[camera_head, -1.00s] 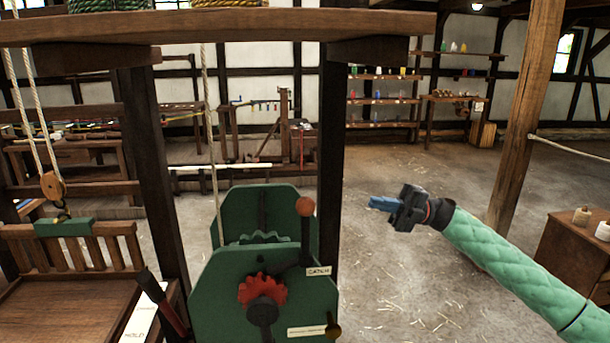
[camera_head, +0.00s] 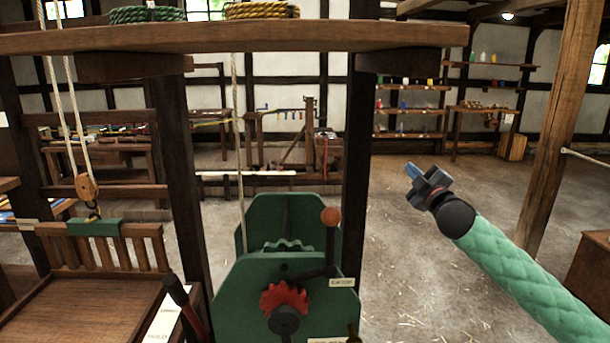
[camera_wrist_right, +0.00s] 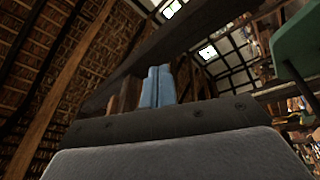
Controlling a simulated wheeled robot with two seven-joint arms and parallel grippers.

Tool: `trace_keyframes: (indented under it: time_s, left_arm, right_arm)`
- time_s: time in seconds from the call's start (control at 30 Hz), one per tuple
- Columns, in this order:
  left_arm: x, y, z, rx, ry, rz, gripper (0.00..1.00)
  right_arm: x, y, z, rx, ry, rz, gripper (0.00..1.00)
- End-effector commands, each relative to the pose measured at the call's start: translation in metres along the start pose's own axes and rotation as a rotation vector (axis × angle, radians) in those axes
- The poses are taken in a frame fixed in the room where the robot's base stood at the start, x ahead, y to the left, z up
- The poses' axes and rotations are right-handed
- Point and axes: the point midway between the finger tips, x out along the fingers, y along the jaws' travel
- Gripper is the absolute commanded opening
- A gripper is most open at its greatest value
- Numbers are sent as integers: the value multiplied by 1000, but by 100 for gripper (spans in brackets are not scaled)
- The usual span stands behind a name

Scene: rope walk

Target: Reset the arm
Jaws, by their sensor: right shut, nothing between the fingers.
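My right gripper (camera_head: 412,171) is at the end of the green-sleeved right arm, raised in free air to the right of the green winch. Its blue fingers are together with nothing between them. In the right wrist view the blue fingers (camera_wrist_right: 158,86) stand side by side and point up toward the roof beams. My left gripper is not in either view now.
The green winch (camera_head: 240,305) with a red gear (camera_head: 285,298) and a lever with an orange knob (camera_head: 331,217) stands in front. A dark post (camera_head: 357,150) and an overhead beam (camera_head: 240,38) frame it. A wooden post (camera_head: 556,130) stands right. Floor between is clear.

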Motion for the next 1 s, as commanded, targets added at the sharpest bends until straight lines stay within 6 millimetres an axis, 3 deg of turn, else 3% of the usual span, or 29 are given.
trace_keyframes:
  time_s: [0.17,0.27,0.6,1.0]
  left_arm:
    - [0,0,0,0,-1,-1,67]
    - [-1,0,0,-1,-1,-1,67]
    - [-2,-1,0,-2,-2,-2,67]
    - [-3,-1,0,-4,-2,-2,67]
  right_arm:
    - [-25,-31,8,93,-225,-27,0]
    - [-49,-59,13,153,-356,-65,0]
    - [-170,-182,21,359,-750,-285,0]
    - [-305,-291,3,564,-981,-510,0]
